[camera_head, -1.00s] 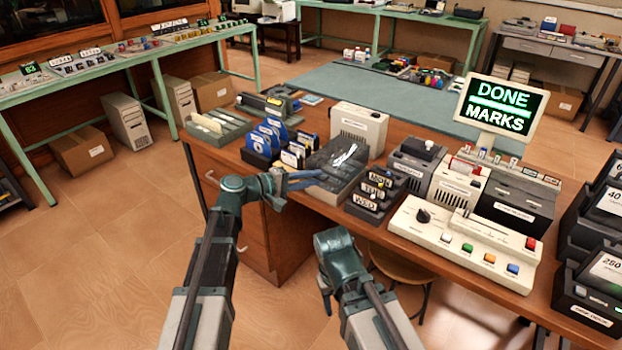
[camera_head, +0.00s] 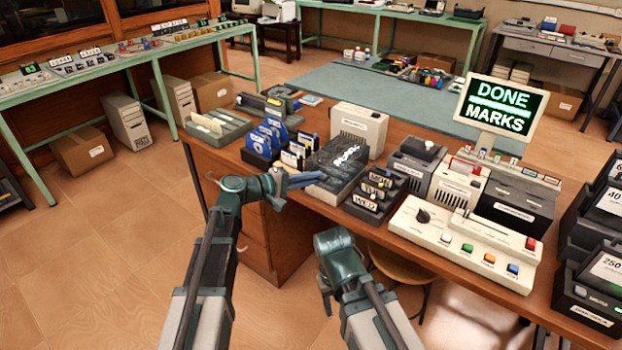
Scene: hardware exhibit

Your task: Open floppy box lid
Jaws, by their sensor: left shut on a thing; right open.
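The floppy box (camera_head: 338,183) is a dark grey box near the front edge of the wooden desk. Its dark, glossy lid (camera_head: 330,155) has a pale patterned patch on top. My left gripper (camera_head: 305,179) reaches in from the left and is shut at the box's near left side, on what looks like the lid's edge. The exact contact is too small to see. My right gripper (camera_head: 326,293) hangs low in front of the desk, apart from the box and empty. Its fingers are partly hidden by its own arm.
Blue disk holders (camera_head: 266,140) stand left of the box. A rack of labelled tabs (camera_head: 376,194) stands close on its right, and a beige unit (camera_head: 359,128) behind. A button console (camera_head: 466,243) and a screen (camera_head: 502,106) reading "DONE MARKS" are further right.

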